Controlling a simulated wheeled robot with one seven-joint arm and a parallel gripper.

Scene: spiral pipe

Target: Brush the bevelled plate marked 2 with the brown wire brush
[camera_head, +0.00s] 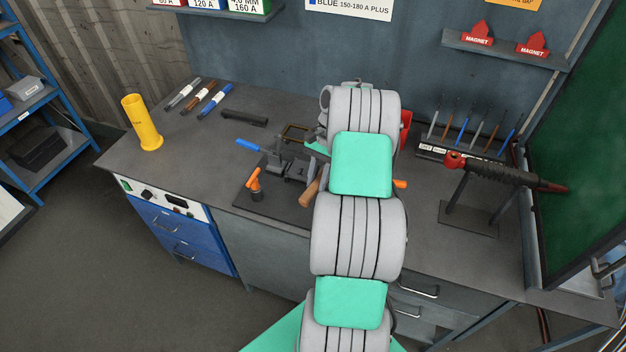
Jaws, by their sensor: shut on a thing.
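A brown handle (309,193), which looks like the wire brush's, sticks out at a tilt from behind the left side of my arm, over the dark work mat. Its bristle end is hidden. My gripper is hidden behind my own arm links, so I cannot see its fingers or what they touch. A grey clamping fixture (285,166) with a blue lever stands on the mat just left of my arm. Small grey metal pieces show in it, but no number mark can be read, so I cannot pick out the plate marked 2.
An orange-handled clamp (254,181) stands on the mat (243,199). A black torch (507,176) on a stand and a rack of thin tools (460,150) are right.

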